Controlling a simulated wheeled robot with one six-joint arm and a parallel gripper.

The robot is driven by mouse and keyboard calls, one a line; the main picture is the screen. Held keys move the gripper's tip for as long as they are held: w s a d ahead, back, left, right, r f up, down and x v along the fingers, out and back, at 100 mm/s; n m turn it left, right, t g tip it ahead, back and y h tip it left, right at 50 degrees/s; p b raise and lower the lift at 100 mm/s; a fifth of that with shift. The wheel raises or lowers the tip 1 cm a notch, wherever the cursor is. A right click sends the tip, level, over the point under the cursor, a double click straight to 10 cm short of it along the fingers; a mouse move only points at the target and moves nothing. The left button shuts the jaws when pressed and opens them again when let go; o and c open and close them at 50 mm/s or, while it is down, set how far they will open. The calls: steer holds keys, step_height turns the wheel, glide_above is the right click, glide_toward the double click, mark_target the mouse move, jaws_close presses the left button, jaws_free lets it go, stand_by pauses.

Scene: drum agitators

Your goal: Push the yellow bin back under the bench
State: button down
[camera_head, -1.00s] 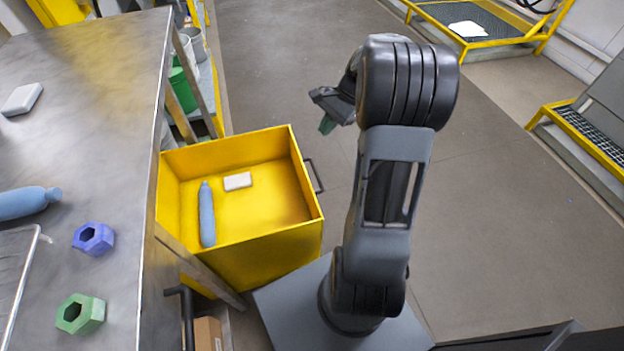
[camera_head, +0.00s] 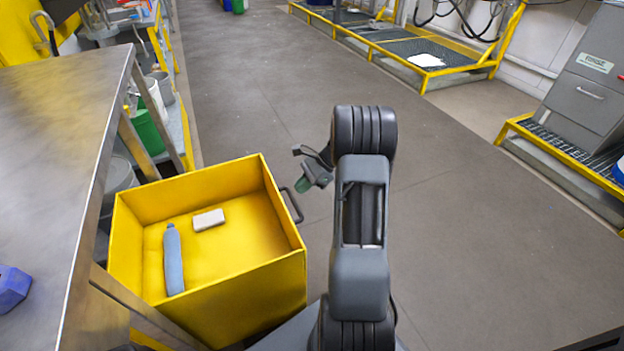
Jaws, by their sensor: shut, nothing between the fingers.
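The yellow bin (camera_head: 255,290) stands on the floor beside the steel bench (camera_head: 60,120), sticking out to its right. Its left side is at the bench legs. Inside the bin lie a blue bottle (camera_head: 173,260) and a white block (camera_head: 208,220). A dark handle (camera_head: 292,206) is on the bin's right side. My gripper (camera_head: 302,168) is shut and empty, to the right of the bin's far corner, above and beyond the handle in the picture. It appears apart from the bin, and my arm hides part of the floor.
A blue hex nut (camera_head: 12,288) lies on the bench. A green bucket (camera_head: 148,130) and grey pails stand behind the bench legs. Yellow-edged platforms (camera_head: 430,65) line the right wall, with a grey cabinet (camera_head: 590,85). The floor right of my arm is clear.

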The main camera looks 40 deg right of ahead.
steer(key=shift+w+a+f+b, duration=0.1)
steer(key=shift+w+a+b, duration=0.05)
steer(key=shift+a, duration=0.55)
steer(key=shift+w+a+f+b, duration=0.1)
steer(key=shift+w+a+b, duration=0.1)
steer(key=shift+a, duration=0.55)
steer(key=shift+w+a+b, duration=0.1)
steer(key=shift+a+b, duration=0.05)
steer(key=shift+a, duration=0.55)
